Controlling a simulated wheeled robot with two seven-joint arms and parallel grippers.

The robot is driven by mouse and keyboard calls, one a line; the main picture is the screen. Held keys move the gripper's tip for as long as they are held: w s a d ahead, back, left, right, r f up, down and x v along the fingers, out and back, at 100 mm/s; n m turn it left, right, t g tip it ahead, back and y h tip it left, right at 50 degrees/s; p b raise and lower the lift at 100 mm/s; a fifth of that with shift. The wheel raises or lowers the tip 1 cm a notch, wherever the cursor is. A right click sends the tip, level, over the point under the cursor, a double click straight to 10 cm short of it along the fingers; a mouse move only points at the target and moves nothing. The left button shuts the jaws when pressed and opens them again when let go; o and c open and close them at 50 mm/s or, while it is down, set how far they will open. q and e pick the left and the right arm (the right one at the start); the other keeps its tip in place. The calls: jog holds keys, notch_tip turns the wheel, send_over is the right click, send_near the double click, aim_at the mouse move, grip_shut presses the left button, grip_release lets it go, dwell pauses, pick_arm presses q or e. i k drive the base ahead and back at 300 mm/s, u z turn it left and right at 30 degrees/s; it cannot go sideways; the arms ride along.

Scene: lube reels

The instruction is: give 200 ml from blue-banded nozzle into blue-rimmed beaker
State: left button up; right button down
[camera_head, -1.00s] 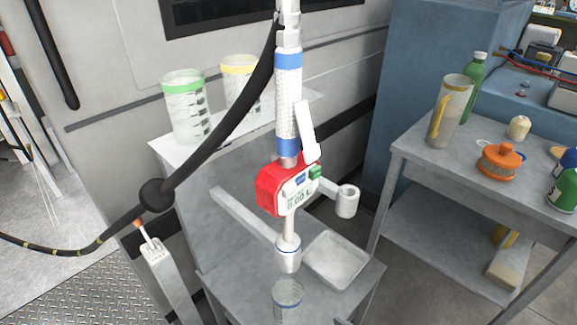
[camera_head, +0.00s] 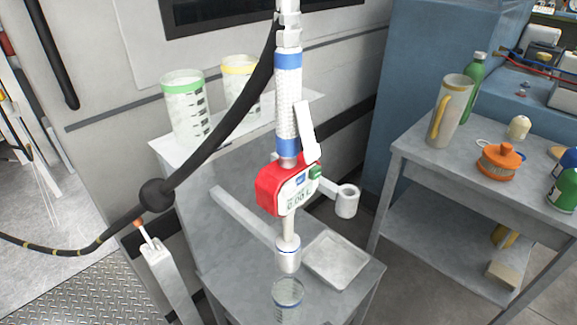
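The blue-banded nozzle (camera_head: 287,108) hangs upright in the middle, with a blue band at each end of its pale grip. The nozzle's white outlet (camera_head: 288,254) points straight down. A clear beaker (camera_head: 287,298) with a faint bluish rim stands directly below the outlet, apart from it, on the low grey stand. Its lower part is cut off by the picture edge, and I cannot tell its liquid level. Neither of my grippers can be made out.
A green-rimmed beaker (camera_head: 184,108) and a yellow-rimmed beaker (camera_head: 240,82) stand on the shelf behind. A black hose (camera_head: 222,128) crosses to the left. A shallow tray (camera_head: 335,258) lies right of the outlet.

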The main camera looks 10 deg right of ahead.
aim_at(311, 153)
jog(key=k, duration=1.35)
jog(key=u, duration=0.3)
jog(key=i, duration=0.9)
jog(key=u, duration=0.05)
